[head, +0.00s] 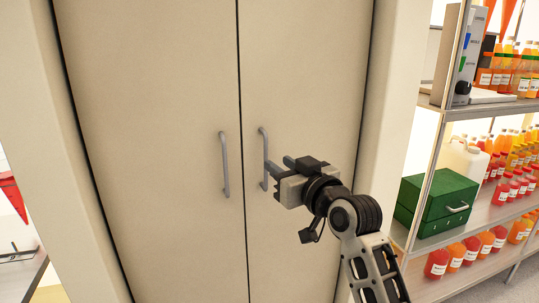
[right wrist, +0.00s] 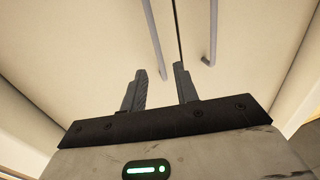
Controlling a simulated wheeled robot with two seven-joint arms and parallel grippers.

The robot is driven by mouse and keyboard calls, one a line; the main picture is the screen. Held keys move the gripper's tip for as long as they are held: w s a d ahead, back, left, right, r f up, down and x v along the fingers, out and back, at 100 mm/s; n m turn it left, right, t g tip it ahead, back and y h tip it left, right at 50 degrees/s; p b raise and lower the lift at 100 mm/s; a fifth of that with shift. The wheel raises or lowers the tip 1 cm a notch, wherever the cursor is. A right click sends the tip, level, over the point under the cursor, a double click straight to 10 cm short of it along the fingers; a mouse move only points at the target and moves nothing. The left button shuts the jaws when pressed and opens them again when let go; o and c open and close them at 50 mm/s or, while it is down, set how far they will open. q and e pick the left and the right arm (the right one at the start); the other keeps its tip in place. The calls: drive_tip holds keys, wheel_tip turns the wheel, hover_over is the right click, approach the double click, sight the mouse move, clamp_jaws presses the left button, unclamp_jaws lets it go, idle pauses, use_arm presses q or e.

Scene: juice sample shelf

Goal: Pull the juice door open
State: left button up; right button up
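The tall beige double door fills the middle of the head view, with a left leaf (head: 165,110) and a right leaf (head: 305,90), both closed along a dark seam. Each leaf has a grey vertical bar handle by the seam: the left handle (head: 225,165) and the right handle (head: 264,158). My right gripper (head: 279,166) is just right of the right handle, its fingers pointing at it. In the right wrist view the gripper (right wrist: 160,88) has its fingers apart, and one handle (right wrist: 155,42) ends between them in the picture. I cannot tell whether they touch. My left gripper is out of view.
A metal shelf (head: 490,108) with several juice bottles (head: 470,250) stands at the right, holding a green box (head: 437,203) and a white jug (head: 463,163). A beige door frame (head: 393,110) lies between door and shelf. A red object (head: 12,190) shows at the far left.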

sight(267, 156)
drive_tip(key=x, duration=0.5)
drive_tip(key=shift+w+a, duration=0.15)
drive_tip(key=shift+w, duration=0.15)
drive_tip(key=shift+c, duration=0.3)
clamp_jaws()
